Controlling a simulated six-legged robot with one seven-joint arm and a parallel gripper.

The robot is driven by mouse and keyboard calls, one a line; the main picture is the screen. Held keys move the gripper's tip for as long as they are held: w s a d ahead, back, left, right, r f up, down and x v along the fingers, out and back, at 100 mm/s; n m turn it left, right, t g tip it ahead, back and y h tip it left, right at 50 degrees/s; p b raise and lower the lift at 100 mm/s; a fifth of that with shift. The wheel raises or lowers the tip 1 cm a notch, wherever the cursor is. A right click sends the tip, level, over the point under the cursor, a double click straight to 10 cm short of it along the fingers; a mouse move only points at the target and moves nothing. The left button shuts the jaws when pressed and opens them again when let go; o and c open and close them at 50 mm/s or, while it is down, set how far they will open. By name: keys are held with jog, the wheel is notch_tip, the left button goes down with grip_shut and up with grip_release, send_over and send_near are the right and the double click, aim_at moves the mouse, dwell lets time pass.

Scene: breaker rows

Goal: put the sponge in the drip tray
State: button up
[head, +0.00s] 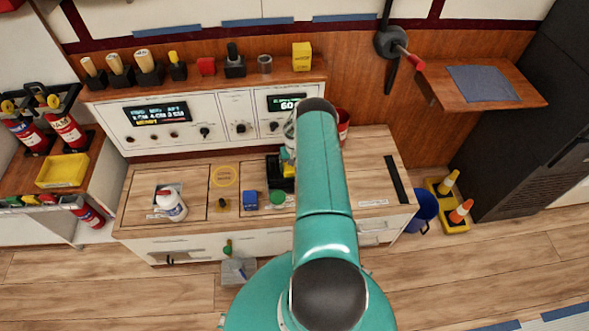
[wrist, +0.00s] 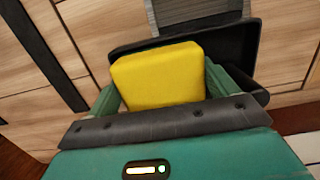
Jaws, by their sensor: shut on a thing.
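A yellow sponge (wrist: 155,77) is held between the two green fingers of my gripper (wrist: 161,88) in the wrist view. The black drip tray (wrist: 240,45) lies right behind and below the sponge, with its rim showing on both sides. I cannot tell whether the sponge touches the tray. In the head view the black tray (head: 273,172) shows on the counter, partly hidden by my teal arm, with a bit of the yellow sponge (head: 288,170) over it.
A blue block (head: 250,200) and a green round thing (head: 278,197) sit near the tray. A red container (head: 343,125) stands behind my arm. The counter's right part is mostly clear.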

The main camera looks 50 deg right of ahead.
jog(key=shift+s+a+f, duration=0.25)
jog(key=shift+a+f, duration=0.05)
jog(key=shift+f, duration=0.5)
jog(key=o, duration=0.8)
jog(key=shift+w+d+f, duration=0.15)
jog(key=shift+f, duration=0.05)
jog(key=shift+r, duration=0.35)
jog(key=shift+f, duration=0.1)
jog(key=shift+r, duration=0.25)
notch_tip(320, 180, up, 12)
jog(key=w, duration=0.1)
jog(key=shift+d, duration=0.45)
